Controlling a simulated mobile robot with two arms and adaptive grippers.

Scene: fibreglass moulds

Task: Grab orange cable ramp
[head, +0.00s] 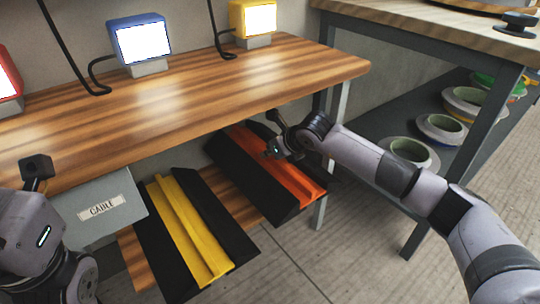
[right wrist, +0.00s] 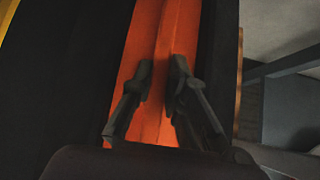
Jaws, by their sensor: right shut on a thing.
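The orange cable ramp (head: 288,178) has black sides and lies on the wooden lower shelf of the table, at its right end. My right gripper (head: 275,148) is at the ramp's upper middle in the head view. In the right wrist view the fingers (right wrist: 160,90) are shut on the raised ridge of the orange cable ramp (right wrist: 165,40). My left gripper (head: 36,168) is at the far left by the table's front edge, only partly seen; its fingers cannot be made out.
A yellow cable ramp (head: 188,230) lies left of the orange one. A grey box labelled CABLE (head: 105,212) hangs beside it. The wooden tabletop (head: 190,95) overhangs the shelf and carries small lit screens. A second table (head: 440,35) with round moulds (head: 440,128) below stands right.

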